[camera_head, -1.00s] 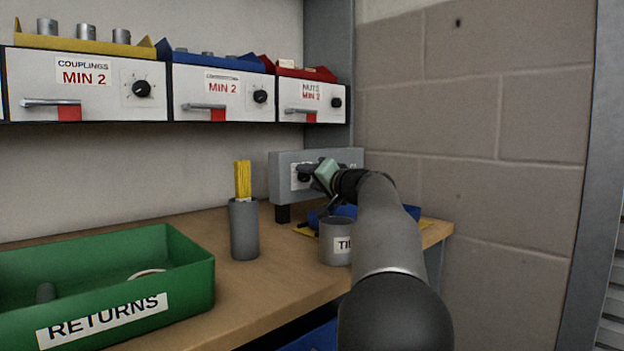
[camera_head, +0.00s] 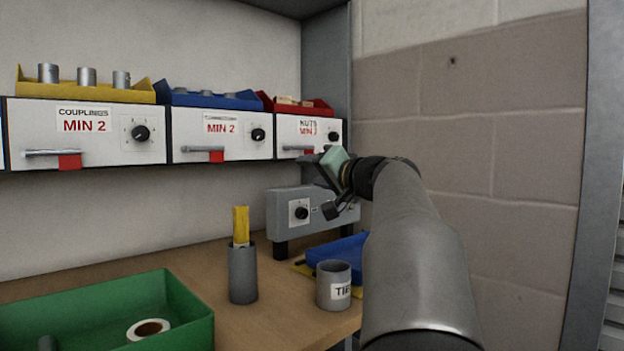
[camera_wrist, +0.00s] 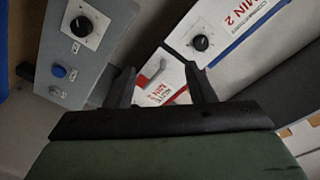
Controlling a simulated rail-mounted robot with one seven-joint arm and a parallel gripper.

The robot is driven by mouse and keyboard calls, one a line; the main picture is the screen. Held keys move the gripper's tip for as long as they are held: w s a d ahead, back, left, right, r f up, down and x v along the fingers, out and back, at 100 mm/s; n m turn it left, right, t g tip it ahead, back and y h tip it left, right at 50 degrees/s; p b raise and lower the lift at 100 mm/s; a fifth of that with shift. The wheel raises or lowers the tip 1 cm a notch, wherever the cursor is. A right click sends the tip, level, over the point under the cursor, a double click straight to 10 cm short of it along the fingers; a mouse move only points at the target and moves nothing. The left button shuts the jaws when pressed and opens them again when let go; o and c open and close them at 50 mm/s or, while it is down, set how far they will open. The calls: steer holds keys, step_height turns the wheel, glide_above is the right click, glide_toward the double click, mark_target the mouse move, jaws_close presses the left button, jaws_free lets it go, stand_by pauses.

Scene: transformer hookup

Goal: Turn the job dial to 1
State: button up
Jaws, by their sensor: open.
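The grey control box (camera_head: 283,215) stands at the back of the bench. It carries a black dial (camera_head: 301,213) on a white square plate, likely the job dial; its setting is too small to read. In the wrist view the dial (camera_wrist: 81,27) is at upper left, with a blue button (camera_wrist: 58,71) below it on the same panel. My gripper (camera_wrist: 160,72) is open and empty, its two fingers apart. In the head view it is above and right of the dial, apart from it, near the nuts drawer (camera_head: 309,137).
A row of drawers with small dials, including the couplings drawer (camera_head: 85,130), hangs above the bench. A grey cup with yellow sticks (camera_head: 243,275), a grey ties cup (camera_head: 333,287), a blue tray (camera_head: 338,252) and a green bin (camera_head: 110,310) stand on the bench.

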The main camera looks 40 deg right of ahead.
steer(key=shift+s+a+r, duration=0.35)
steer(key=shift+s+a, duration=0.05)
steer(key=shift+s, duration=0.25)
steer(key=shift+s+a+r, duration=0.3)
steer(key=shift+s+a, duration=0.1)
steer(key=shift+s, duration=0.2)
